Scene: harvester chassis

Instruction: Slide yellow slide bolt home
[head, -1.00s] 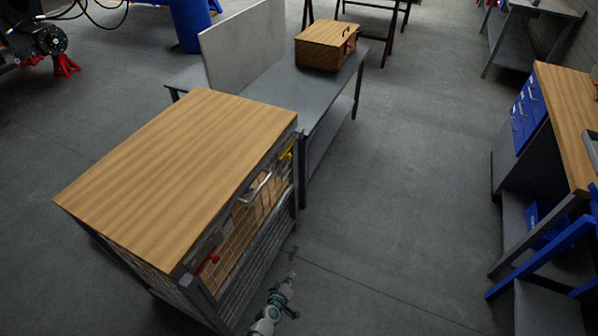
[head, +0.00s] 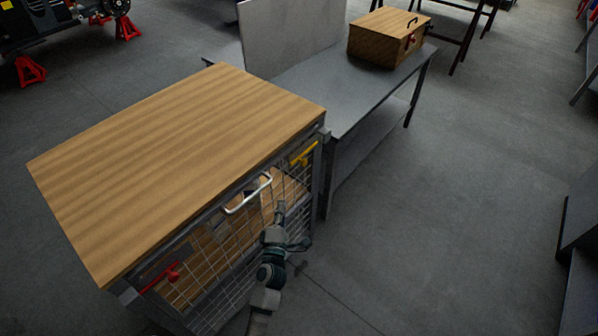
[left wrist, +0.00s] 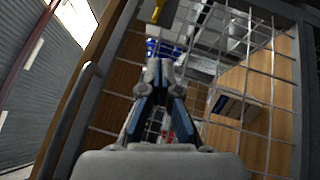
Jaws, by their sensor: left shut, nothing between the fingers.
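The yellow slide bolt (head: 303,155) sits at the upper right corner of the mesh door on the wood-topped cage. Its yellow end (left wrist: 157,10) also shows at the top edge of the left wrist view. My left gripper (head: 281,207) is shut and empty in front of the mesh door, below and left of the yellow bolt and apart from it. In the left wrist view the closed fingers (left wrist: 160,68) point up toward the bolt across the mesh. My right gripper is not in view.
A pale bar handle (head: 249,194) stands out from the door just above left of my gripper. A red bolt (head: 172,272) is at the door's lower left. The wooden cage top (head: 180,150) overhangs above. A grey bench (head: 350,95) adjoins behind; floor to the right is clear.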

